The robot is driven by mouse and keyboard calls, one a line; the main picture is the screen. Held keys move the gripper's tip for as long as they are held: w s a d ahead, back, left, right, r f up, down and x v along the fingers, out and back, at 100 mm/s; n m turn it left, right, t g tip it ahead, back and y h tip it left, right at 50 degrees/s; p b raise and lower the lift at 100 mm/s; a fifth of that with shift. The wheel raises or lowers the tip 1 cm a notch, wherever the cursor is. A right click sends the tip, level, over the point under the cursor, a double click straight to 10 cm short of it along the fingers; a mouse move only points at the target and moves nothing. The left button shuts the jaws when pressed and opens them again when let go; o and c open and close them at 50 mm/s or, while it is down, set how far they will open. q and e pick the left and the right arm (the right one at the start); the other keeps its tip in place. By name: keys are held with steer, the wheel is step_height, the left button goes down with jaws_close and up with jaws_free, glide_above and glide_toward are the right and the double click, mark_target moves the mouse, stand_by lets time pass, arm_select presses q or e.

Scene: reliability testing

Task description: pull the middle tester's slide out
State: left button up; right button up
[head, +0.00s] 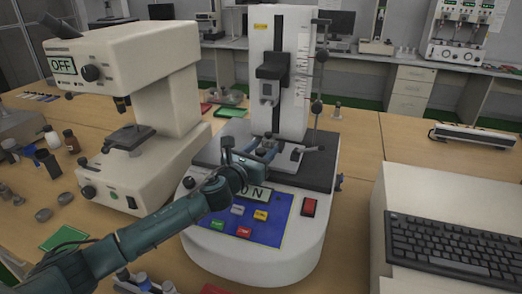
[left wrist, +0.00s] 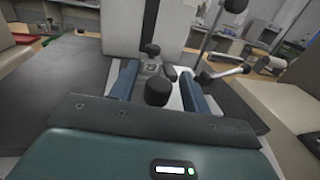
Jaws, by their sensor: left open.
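The middle tester (head: 290,80) is a white machine with a tall column, a dark base plate and a blue button panel. Its slide (head: 289,158) shows as a pale plate low in front of the column, partly hidden by my left gripper. My left gripper (head: 266,148) is open just in front of the column, low over the base. In the left wrist view, the blue fingers (left wrist: 158,74) stand on either side of a black knob (left wrist: 157,92), apart from each other. I cannot tell whether they touch it. My right gripper is not in view.
A cream tester (head: 150,100) reading OFF stands at left, with small jars (head: 72,140) beside it. A thin lever (left wrist: 222,72) with a black knob is right of my fingers. A keyboard (head: 450,245) on a pale block is at right.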

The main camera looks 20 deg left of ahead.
arm_select(q)
jaws_close()
stand_by(0.6)
